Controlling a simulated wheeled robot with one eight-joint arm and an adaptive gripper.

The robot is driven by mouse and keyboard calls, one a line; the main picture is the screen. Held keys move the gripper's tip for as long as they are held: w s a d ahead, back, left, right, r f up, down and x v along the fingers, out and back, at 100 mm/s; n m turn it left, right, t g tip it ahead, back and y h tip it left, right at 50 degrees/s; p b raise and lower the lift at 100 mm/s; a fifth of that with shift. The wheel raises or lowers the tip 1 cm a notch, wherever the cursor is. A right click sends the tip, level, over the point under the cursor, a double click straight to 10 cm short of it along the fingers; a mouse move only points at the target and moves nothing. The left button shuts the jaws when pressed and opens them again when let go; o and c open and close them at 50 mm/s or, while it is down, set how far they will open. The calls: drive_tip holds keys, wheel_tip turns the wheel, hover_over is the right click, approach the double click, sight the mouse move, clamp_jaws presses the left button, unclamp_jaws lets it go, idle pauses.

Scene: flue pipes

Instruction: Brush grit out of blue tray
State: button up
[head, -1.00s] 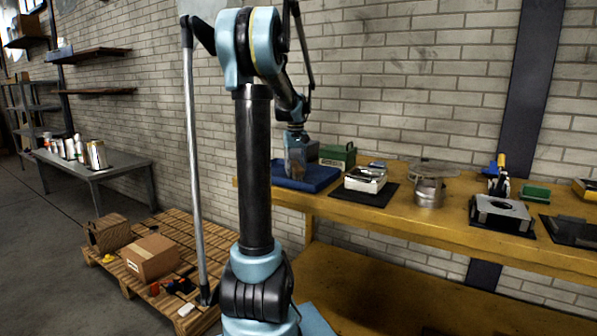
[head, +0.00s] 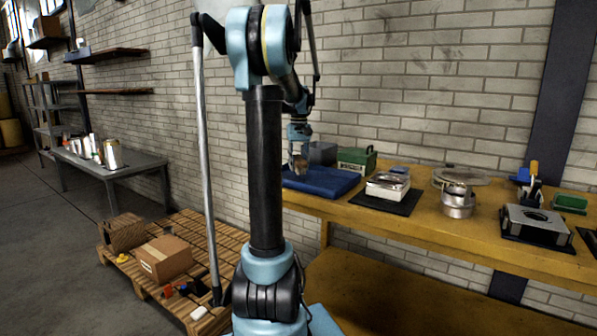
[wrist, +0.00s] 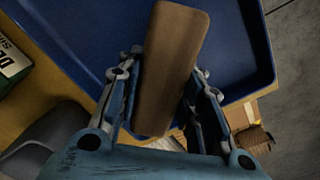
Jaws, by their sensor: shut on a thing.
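My gripper (head: 299,165) hangs over the blue tray (head: 335,183) at the left end of the yellow bench. In the wrist view my gripper (wrist: 160,108) is shut on a long brown brush block (wrist: 170,65), held between its two fingers. The blue tray also fills the upper middle of the wrist view (wrist: 240,45), beneath the brush. The brush's lower side and bristles are hidden. No grit can be made out in the dark tray. Whether the brush touches the tray floor cannot be told.
A green box (head: 356,160) and a grey container (head: 321,153) stand behind the tray. Right of it lie a stacked item on a dark mat (head: 388,199), metal rings (head: 458,201) and a grey block fixture (head: 536,226). A pallet with cartons (head: 165,257) is on the floor left.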

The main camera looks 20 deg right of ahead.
sight(300, 158)
drive_tip(key=shift+d+r, duration=0.1)
drive_tip(key=shift+r, duration=2.6)
drive_tip(key=shift+s, duration=0.1)
